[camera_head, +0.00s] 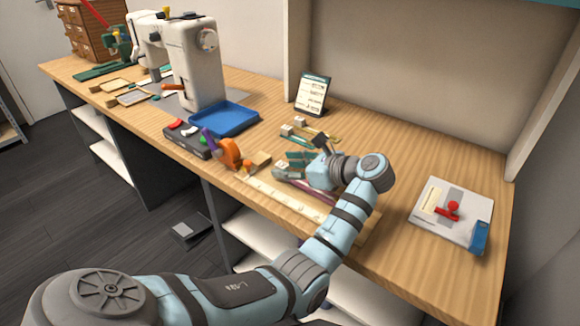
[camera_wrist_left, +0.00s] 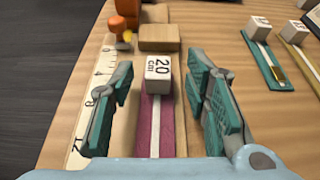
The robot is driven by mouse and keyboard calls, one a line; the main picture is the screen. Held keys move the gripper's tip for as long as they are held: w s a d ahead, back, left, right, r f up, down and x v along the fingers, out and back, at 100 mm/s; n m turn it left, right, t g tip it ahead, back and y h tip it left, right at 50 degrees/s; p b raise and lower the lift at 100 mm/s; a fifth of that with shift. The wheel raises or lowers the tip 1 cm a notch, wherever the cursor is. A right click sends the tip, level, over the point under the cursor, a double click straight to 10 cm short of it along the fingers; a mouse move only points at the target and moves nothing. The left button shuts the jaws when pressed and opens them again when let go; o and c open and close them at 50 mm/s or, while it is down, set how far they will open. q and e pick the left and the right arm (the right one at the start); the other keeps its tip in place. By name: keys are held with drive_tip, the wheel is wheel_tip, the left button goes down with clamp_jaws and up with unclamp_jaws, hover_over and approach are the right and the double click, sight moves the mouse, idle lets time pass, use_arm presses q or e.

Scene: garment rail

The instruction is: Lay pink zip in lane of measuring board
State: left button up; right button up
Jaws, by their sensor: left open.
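The pink zip (camera_wrist_left: 155,128) has a pale centre strip and a white end block (camera_wrist_left: 158,74) marked "20 cm". In the left wrist view it lies lengthwise beside the ruler strip of the measuring board (camera_wrist_left: 84,125). Its white block is close to the wooden stop block (camera_wrist_left: 159,38); I cannot tell if they touch. My left gripper (camera_wrist_left: 160,78) is open, with one teal finger on each side of the zip and gaps to both. In the head view my left gripper (camera_head: 299,164) is over the board and hides part of the zip (camera_head: 318,191). My right gripper is not in view.
A teal zip (camera_wrist_left: 264,62) and a yellow zip (camera_wrist_left: 300,50) lie to the right. A blue tray (camera_head: 224,119), a sewing machine (camera_head: 198,62), an orange-and-purple object (camera_head: 228,153) and a sign (camera_head: 312,94) stand beyond. A white plate with a red knob (camera_head: 452,214) is at right.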

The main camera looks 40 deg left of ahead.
sight(328, 195)
use_arm(q)
drive_tip(key=shift+d+r, duration=0.2)
drive_tip(key=shift+d, duration=0.05)
drive_tip(key=v, duration=0.4)
drive_tip(key=shift+d+f, duration=0.1)
drive_tip(key=b+v, duration=0.1)
drive_tip(key=v, duration=0.5)
drive_tip(key=shift+d+b, duration=0.15)
drive_tip(key=shift+b, duration=0.25)
drive_tip(key=shift+d+r, duration=0.35)
drive_tip(key=shift+d, duration=0.1)
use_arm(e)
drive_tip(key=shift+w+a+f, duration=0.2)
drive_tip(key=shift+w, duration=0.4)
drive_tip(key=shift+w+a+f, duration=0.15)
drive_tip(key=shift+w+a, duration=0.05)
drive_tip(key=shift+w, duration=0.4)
